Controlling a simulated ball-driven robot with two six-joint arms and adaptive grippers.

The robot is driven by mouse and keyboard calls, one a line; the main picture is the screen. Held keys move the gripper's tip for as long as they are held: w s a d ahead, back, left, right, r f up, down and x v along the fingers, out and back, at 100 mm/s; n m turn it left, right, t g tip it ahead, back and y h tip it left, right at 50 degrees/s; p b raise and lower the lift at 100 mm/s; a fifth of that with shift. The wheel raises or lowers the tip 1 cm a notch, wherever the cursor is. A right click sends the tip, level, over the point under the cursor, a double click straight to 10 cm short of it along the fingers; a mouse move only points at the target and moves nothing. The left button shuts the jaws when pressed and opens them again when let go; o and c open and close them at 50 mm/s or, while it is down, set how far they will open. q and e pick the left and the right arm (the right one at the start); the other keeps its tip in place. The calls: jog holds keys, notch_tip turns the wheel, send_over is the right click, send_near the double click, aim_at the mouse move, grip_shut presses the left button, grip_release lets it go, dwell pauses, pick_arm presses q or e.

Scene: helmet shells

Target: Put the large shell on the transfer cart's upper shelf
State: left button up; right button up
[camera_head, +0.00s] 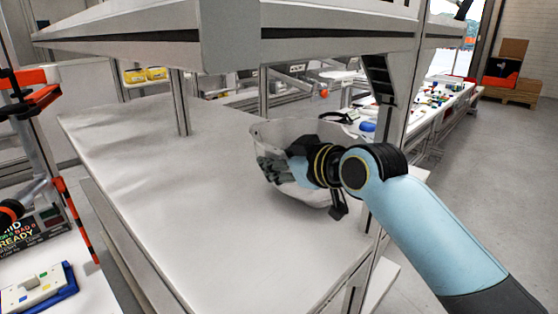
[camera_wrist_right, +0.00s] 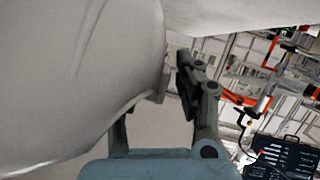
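The large shell (camera_head: 318,190) is a pale, bowl-like form standing on the white shelf surface (camera_head: 190,220), near its right edge. My right gripper (camera_head: 272,168) reaches over the shell from the right, with its fingers at the shell's left side. In the right wrist view the shell (camera_wrist_right: 75,75) fills the left half. One finger of the right gripper (camera_wrist_right: 172,85) shows clear beside the shell's edge; the other is partly hidden behind the shell. I cannot tell whether they grip the wall. My left gripper is not in view.
A higher shelf (camera_head: 130,38) spans above the surface, carried by grey posts (camera_head: 180,103). The surface left of and in front of the shell is clear. A side table (camera_head: 85,280) with a display and a white-blue device stands at left. Yellow bins (camera_head: 146,74) are behind.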

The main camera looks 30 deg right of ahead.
jog(key=shift+o, duration=0.8)
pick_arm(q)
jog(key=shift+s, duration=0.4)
pick_arm(e)
jog(key=shift+r, duration=0.1)
jog(key=shift+s+r, duration=0.15)
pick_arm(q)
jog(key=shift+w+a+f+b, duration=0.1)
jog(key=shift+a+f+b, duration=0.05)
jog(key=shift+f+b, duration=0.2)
pick_arm(e)
jog(key=v, duration=1.1)
jog(key=shift+s, duration=0.3)
jog(key=shift+d+r, duration=0.1)
